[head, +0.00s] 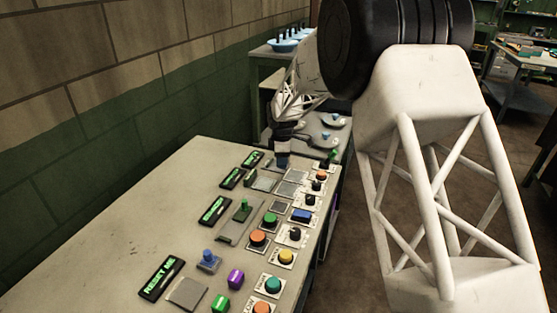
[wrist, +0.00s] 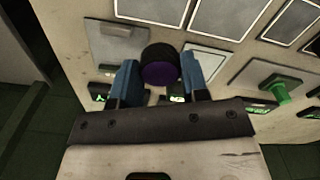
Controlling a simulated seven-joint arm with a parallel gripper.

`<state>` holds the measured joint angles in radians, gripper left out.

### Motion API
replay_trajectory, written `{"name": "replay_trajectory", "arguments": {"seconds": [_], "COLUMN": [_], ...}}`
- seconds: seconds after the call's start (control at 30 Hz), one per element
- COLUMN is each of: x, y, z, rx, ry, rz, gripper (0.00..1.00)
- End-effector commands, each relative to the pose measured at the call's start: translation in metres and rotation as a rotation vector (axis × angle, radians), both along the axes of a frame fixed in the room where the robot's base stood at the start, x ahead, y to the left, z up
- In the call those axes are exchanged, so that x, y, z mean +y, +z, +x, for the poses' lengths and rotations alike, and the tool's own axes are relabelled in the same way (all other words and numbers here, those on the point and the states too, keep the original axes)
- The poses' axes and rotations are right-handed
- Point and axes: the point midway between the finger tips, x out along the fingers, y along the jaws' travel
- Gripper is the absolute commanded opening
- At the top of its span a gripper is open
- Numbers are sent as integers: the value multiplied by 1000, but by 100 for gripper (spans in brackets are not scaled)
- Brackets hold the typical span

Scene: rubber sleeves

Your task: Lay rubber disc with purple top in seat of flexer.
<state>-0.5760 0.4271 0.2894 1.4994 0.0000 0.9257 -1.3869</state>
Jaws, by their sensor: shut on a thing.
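The rubber disc (wrist: 165,51) is a short black cylinder with a purple face that shows toward the wrist camera. My gripper (wrist: 161,68) is shut on it, with one blue finger on each side. The disc is held over the panel top; whether it touches anything below cannot be told. In the head view my gripper (head: 282,159) is at the far end of the panel, and the disc is not distinct there. I cannot tell for sure which fixture is the flexer; a grey plate (wrist: 118,42) with a dark bar lies to the left of the disc.
The sloping panel (head: 120,222) carries several coloured buttons, lit green labels and grey plates. A green lever (head: 242,208) stands up from a plate nearer the camera. A brick wall (head: 60,120) runs along the left. Another table (head: 335,124) with blue items stands beyond.

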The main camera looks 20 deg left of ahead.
Motion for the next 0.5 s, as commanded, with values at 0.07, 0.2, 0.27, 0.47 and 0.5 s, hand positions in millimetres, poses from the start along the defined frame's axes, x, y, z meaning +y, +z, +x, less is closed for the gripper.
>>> {"name": "replay_trajectory", "arguments": {"seconds": [0.07, 0.2, 0.27, 0.47, 0.5], "x": [5, 14, 18, 29, 30], "y": [-2, -4, -4, -6, -6], "z": [9, 23, 29, 46, 48], "rx": [0, 0, 0, 0, 0], "ry": [0, 0, 0, 0, 0], "rz": [0, 0, 0, 0, 0], "gripper": [18, 18, 18, 18, 18]}}
